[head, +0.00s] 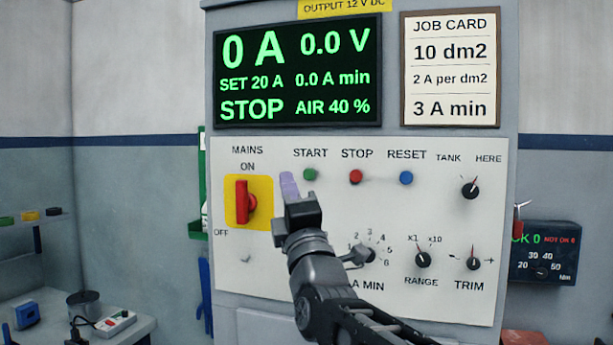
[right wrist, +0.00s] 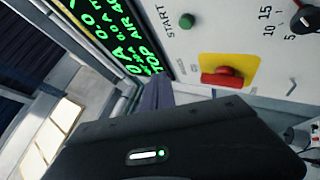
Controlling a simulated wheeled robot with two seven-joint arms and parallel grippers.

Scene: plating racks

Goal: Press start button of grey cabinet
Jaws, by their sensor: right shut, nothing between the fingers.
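The grey cabinet (head: 360,308) stands in front of me with a pale control panel. Its green start button (head: 310,175) sits under the word START, and it also shows in the right wrist view (right wrist: 187,20). The red stop button (head: 356,177) and the blue reset button (head: 406,178) are to its right. My right gripper (head: 289,186) is shut and empty, its purple-grey fingertips just left of and slightly below the start button in the head view. In the right wrist view the fingertips (right wrist: 158,92) appear apart from the button. My left gripper is not in view.
The red mains switch (head: 245,202) on its yellow plate is left of my right gripper. The display (head: 298,70) reads 0 A and STOP. A job card (head: 450,68) hangs beside it. Black knobs, including the range knob (head: 423,260), fill the lower panel. A workbench (head: 135,328) stands left.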

